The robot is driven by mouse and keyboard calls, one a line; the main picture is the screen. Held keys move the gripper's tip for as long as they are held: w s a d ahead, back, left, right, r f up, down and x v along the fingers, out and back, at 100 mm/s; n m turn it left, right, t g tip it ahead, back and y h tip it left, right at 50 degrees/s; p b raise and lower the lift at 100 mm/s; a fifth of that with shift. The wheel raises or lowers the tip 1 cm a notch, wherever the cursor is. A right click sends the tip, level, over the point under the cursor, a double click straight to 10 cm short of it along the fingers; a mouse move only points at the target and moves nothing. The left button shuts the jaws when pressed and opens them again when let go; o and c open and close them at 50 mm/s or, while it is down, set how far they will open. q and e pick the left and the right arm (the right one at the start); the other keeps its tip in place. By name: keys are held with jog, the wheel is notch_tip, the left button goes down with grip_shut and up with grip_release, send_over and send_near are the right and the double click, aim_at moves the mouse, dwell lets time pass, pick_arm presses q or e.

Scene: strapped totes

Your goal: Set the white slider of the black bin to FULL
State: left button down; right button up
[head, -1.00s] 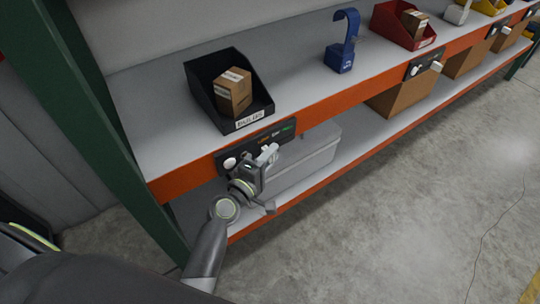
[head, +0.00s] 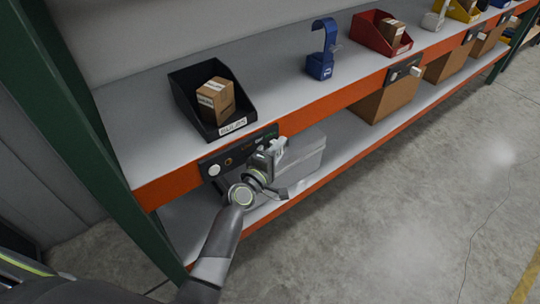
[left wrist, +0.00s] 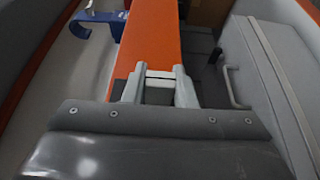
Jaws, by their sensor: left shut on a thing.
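The black bin (head: 190,99), labelled BULBS, stands on the upper shelf with a small carton (head: 216,99) in it. Below it, a dark control panel (head: 236,152) is fixed on the orange shelf beam. A white round knob (head: 214,170) is at the panel's left end. My left gripper (head: 276,147) is at the panel's right part, shut on the white slider, which its fingers mostly hide. In the left wrist view the fingers (left wrist: 158,80) close together at the beam's side. My right gripper is out of view.
A grey lidded tote (head: 305,153) sits on the lower shelf just behind my left gripper. A blue hook stand (head: 321,64) and a red bin (head: 372,36) stand farther right. A green upright (head: 85,135) is at the left. The floor in front is clear.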

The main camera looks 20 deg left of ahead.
pick_arm(q)
jog(key=c, duration=1.2)
grip_release()
jog(key=shift+w+d, duration=0.1)
jog(key=shift+o, duration=0.2)
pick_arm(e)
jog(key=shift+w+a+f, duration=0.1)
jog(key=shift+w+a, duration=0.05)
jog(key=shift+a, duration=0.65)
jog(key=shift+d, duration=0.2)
pick_arm(q)
jog(key=shift+s, duration=0.35)
jog(key=b+v, duration=0.3)
jog(key=v, duration=1.3)
jog(key=shift+s+a, duration=0.3)
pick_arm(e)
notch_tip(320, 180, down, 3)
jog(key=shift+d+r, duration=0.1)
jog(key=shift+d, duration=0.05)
